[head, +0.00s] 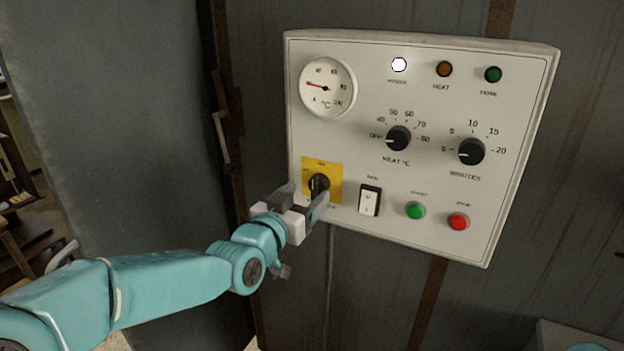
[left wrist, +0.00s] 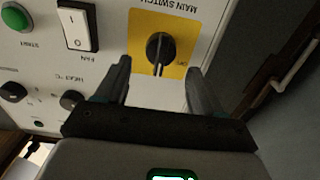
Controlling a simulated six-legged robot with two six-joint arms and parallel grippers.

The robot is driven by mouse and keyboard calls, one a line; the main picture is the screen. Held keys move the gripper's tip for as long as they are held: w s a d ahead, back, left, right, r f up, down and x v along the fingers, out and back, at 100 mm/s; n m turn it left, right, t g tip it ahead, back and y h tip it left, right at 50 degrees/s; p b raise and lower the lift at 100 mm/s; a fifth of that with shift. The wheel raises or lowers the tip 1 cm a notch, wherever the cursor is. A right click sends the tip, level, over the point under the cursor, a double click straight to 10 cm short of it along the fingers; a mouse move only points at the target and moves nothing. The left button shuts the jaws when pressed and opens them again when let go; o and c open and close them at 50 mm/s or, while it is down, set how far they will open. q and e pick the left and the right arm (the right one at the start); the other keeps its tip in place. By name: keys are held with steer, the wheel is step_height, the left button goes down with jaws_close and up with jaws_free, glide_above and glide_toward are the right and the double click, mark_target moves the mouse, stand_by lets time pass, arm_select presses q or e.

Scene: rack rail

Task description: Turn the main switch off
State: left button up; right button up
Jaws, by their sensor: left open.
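The main switch (head: 319,184) is a black rotary knob on a yellow plate (head: 335,167) at the lower left of a pale control panel. In the left wrist view the knob (left wrist: 159,47) shows upside down, its white mark pointing to the bottom of the picture, with the OFF label to the right of the mark. My left gripper (head: 308,197) is open right in front of the plate. In the left wrist view its fingers (left wrist: 159,70) stand apart either side of the knob's line, with nothing seen between them. Contact with the knob cannot be told. My right gripper is out of view.
A white rocker switch (head: 369,200), green button (head: 415,210) and red button (head: 458,222) sit right of the main switch. Two dials, a gauge (head: 327,88) and three lamps are above; the white lamp (head: 399,65) looks lit. A door handle (head: 221,135) is at left.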

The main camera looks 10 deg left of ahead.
mark_target(313, 188)
arm_select(q)
steer(key=shift+p+x, duration=0.45)
steer(key=shift+x, duration=1.45)
